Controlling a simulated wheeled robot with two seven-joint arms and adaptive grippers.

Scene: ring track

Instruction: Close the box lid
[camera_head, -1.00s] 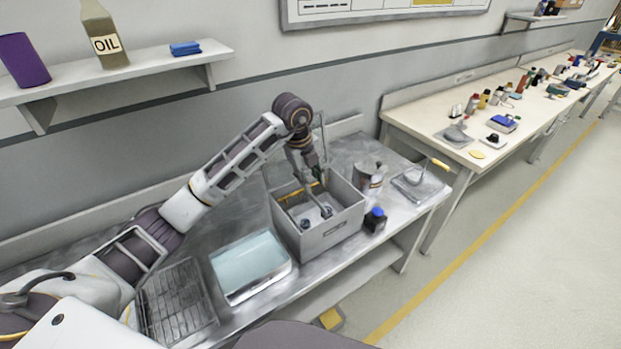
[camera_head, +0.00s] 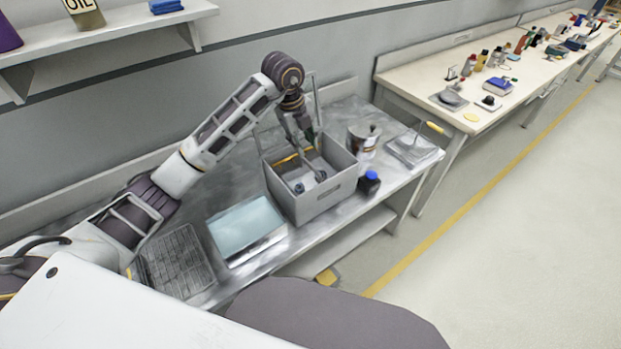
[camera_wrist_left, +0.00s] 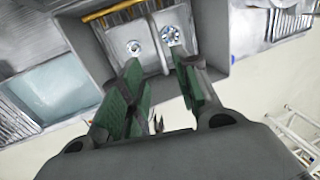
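The box (camera_head: 322,202) is a grey, open-topped bin on the metal bench. Its inside shows, with a divider and two small round parts. A thin upright frame (camera_head: 317,100) stands at its back; I cannot tell whether this is the raised lid. My left gripper (camera_head: 311,137) reaches down over the box's back part, partly hiding the inside. In the left wrist view, the green-padded fingers of my left gripper (camera_wrist_left: 158,80) are apart with nothing between them, and the box (camera_wrist_left: 95,45) lies beyond them. Contact with the box cannot be told. My right gripper is out of view.
A pale blue tray (camera_head: 246,228) and a wire rack (camera_head: 178,262) lie left of the box. A metal can (camera_head: 362,143), a blue-capped bottle (camera_head: 369,183) and a metal tray (camera_head: 414,150) stand to its right. A wall shelf (camera_head: 130,22) is at upper left.

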